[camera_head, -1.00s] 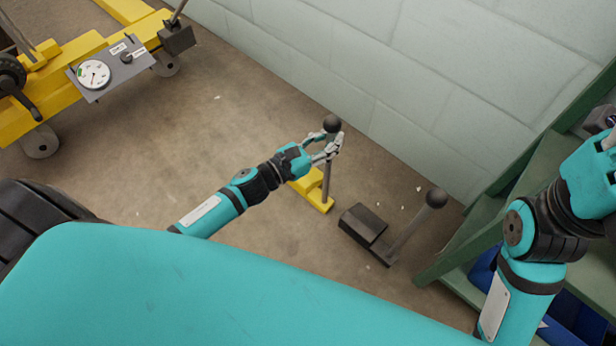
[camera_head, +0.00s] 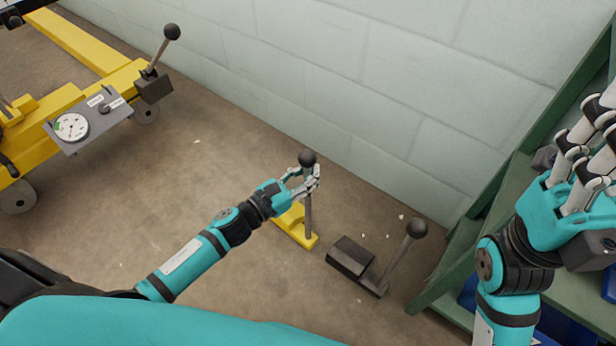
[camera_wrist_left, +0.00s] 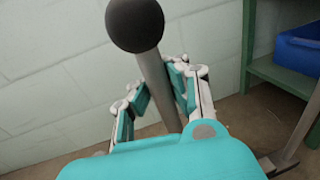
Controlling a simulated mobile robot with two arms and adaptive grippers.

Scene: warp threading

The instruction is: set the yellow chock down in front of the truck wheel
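The yellow chock (camera_head: 297,226) rests on the floor near the wall, with an upright grey rod (camera_head: 308,215) topped by a dark ball. My left gripper (camera_head: 304,184) is around the rod just below the ball. In the left wrist view the rod (camera_wrist_left: 152,75) passes between the fingers; a small gap shows on its left side, and the right finger is close to it or touching. The fingers look open. My right gripper (camera_head: 590,150) is at the right edge, fingers apart, tips partly cut off.
A dark chock (camera_head: 352,257) with its own ball-topped handle (camera_head: 404,240) stands just right of the yellow one. A green shelf (camera_head: 440,285) with blue bins is at the right. A yellow wheeled frame with a gauge (camera_head: 72,127) stands left. Floor between is bare.

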